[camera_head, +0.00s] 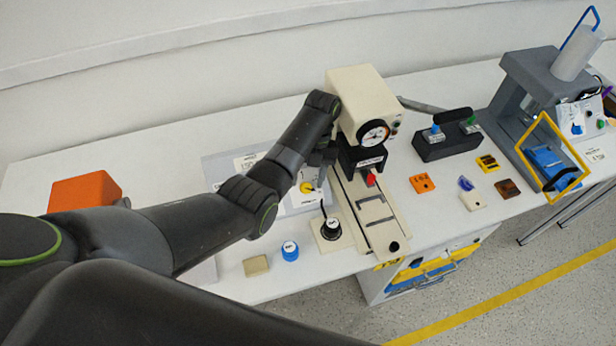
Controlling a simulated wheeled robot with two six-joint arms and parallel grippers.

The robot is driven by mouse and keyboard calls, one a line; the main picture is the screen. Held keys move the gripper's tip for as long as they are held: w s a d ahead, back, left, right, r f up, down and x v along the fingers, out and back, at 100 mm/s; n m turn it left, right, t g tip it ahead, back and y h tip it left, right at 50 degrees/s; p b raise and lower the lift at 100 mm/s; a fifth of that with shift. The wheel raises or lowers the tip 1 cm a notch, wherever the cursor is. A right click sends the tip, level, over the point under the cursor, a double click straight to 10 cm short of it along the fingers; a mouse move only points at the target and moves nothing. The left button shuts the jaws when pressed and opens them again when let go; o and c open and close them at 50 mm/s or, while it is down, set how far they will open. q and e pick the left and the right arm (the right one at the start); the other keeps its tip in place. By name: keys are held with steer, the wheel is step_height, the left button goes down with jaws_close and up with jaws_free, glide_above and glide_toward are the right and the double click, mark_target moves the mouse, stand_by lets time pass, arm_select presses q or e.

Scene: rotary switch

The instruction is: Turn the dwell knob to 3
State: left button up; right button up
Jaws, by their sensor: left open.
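A grey control panel (222,166) with a white label lies on the table, largely covered by my left arm. A small yellow part (307,187), perhaps a knob, shows at its right side. My left gripper (316,178) points down over this part of the panel and is open. I cannot tell whether it touches anything. The dwell label and the number 3 are too small to read, so I cannot tell which knob is which. My right gripper is out of view.
A beige press (362,98) with a dial gauge stands right beside the gripper, above a beige rail (378,215). A blue-capped object (290,251) and a beige block (256,266) lie near the front edge.

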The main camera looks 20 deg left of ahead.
step_height(320, 180, up, 8)
steer(key=p, duration=0.7)
steer(key=shift+r+p, duration=0.15)
steer(key=shift+p, duration=0.15)
steer(key=shift+s+d, duration=0.1)
